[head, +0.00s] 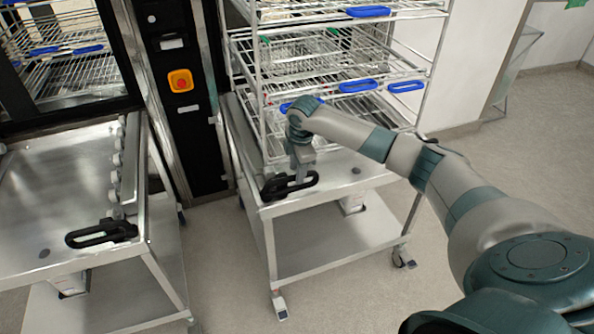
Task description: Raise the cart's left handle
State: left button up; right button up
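The cart (330,262) is a steel trolley in the middle, carrying a wire rack. Its left handle (275,188) is a black loop at the front left corner of the top, lying about level with it. My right gripper (300,178) reaches down from above, with its fingertips at the handle. Its fingers are small and partly merge with the handle, so I cannot tell whether they are open or shut on it. The cart's right front side is partly hidden by my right arm. My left gripper is not in view.
The wire rack (345,45) with blue clips stands close behind my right gripper. A second steel trolley (60,190) with a black handle (100,234) stands at the left. A black washer panel (180,110) with an orange-yellow stop button rises between them. Floor in front is clear.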

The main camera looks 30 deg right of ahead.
jog(key=shift+w+f, duration=0.1)
jog(key=shift+f, duration=0.65)
grip_shut()
jog(key=shift+d+r, duration=0.1)
jog(key=shift+r, duration=0.05)
